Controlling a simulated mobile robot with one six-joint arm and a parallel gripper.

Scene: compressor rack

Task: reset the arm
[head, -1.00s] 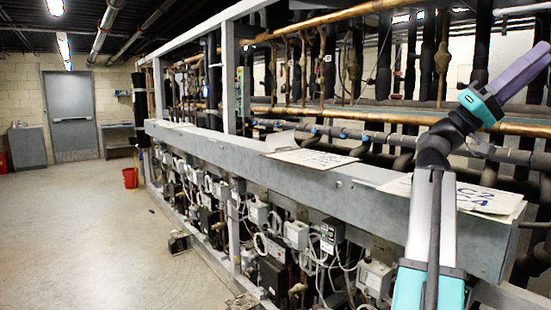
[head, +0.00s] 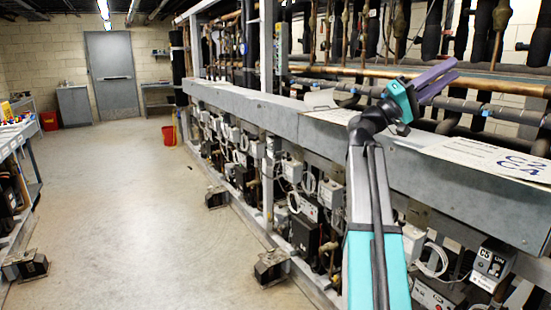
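My gripper (head: 450,72) is in the head view at the upper right, at the end of my raised arm. Its two purple fingers point right and slightly up, with a narrow gap between them, and nothing shows in that gap. It appears in front of the compressor rack (head: 235,105), above the line of its long grey beam. I cannot tell how far the fingers are from the pipes behind them.
Papers (head: 490,158) lie on the beam top at right. A red bucket (head: 168,135) stands on the floor by the rack's far end. A cart (head: 22,135) with small items stands at the left edge. The aisle floor between is clear, with black feet (head: 272,267) along the rack.

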